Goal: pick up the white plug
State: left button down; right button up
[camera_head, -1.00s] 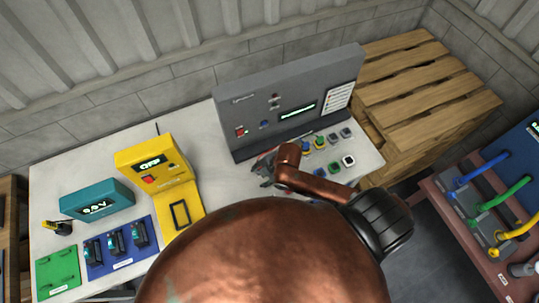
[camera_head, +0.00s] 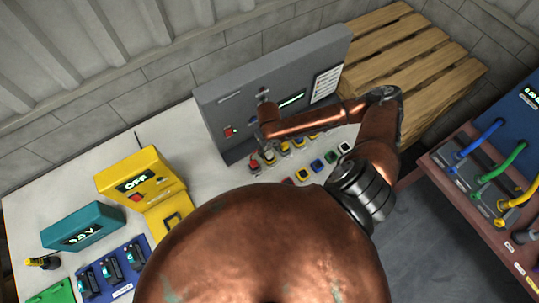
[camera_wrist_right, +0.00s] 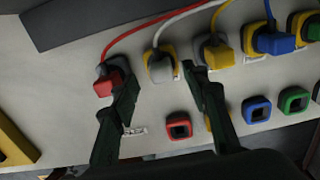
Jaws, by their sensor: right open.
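The white plug (camera_wrist_right: 160,68) sits in a yellow-rimmed socket on the light board, with a white cable running up from it. In the head view it seems to be the pale plug (camera_head: 269,158) below my right wrist. My right gripper (camera_wrist_right: 157,78) is open, its dark fingers either side of the white plug in the picture. The left finger overlaps the red plug (camera_wrist_right: 108,83); the right finger lies between the white plug and the yellow plug (camera_wrist_right: 218,60). I cannot tell how far the fingertips are above the board. My left gripper is not in view.
A blue plug (camera_wrist_right: 272,42) is farther right. Empty red (camera_wrist_right: 178,127), blue (camera_wrist_right: 257,109) and green (camera_wrist_right: 294,100) sockets lie nearer. The grey console (camera_head: 215,105) stands behind the plugs. A yellow OFF device (camera_head: 130,178) is left; a wooden pallet stack (camera_head: 420,50) is right.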

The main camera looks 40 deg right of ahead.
aim_at(270, 153)
jog(key=shift+s+f, duration=0.1)
jog(key=shift+f, duration=1.75)
jog(key=shift+c, duration=0.6)
grip_shut()
